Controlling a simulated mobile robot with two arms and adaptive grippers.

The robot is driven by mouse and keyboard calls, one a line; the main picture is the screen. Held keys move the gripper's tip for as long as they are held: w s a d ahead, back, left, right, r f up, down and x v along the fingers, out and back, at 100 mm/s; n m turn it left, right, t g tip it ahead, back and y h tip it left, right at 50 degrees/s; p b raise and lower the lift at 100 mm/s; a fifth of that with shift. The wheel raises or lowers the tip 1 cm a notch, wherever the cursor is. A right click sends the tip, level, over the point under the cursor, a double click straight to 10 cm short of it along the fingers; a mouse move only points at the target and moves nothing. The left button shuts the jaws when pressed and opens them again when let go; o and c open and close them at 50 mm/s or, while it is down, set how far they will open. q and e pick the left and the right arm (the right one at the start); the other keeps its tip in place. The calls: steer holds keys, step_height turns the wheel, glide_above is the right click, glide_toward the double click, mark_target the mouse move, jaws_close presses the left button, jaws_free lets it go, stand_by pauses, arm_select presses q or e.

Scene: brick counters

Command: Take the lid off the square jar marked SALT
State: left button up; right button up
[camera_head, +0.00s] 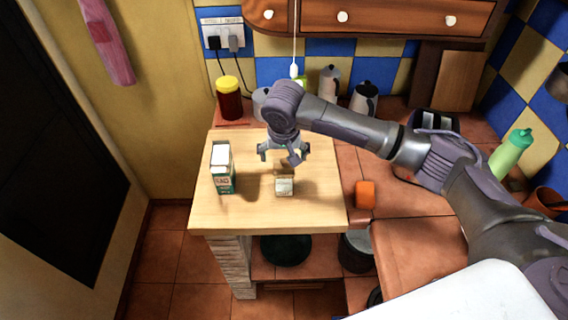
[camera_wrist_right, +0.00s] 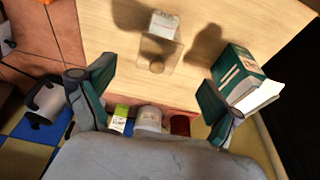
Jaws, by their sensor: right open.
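The small square jar (camera_head: 284,187) stands upright on the pale wooden counter top, with a pale label on its near side that is too small to read. The right wrist view shows the label (camera_wrist_right: 164,25) and a wood-coloured square lid (camera_wrist_right: 172,49) with a round knob, seated on the jar. My right gripper (camera_head: 280,156) is open and empty, pointing down, above and behind the jar, apart from it. Its two spread fingers (camera_wrist_right: 155,95) show in the wrist view with the jar between and beyond them. My left gripper is not in view.
A green and white carton (camera_head: 222,168) stands left of the jar. A red jar with a yellow lid (camera_head: 229,98), a grey canister and other containers stand behind. An orange cup (camera_head: 365,194) is to the right on the tiles. The wood around the jar is clear.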

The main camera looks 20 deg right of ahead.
mark_target(284, 161)
steer(key=shift+p+x, duration=0.6)
steer(key=shift+x, duration=0.45)
steer(key=p+x, duration=0.1)
steer(key=x, duration=0.2)
steer(key=shift+w+d+f, duration=0.15)
steer(key=shift+w, duration=0.1)
steer(key=shift+w+f, duration=0.1)
steer(key=shift+f, duration=0.1)
steer(key=c, duration=0.7)
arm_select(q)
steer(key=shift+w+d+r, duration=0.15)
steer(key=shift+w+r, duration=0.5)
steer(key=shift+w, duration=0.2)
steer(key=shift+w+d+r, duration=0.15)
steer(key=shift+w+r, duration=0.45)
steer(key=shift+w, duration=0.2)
arm_select(e)
steer(key=c, duration=0.4)
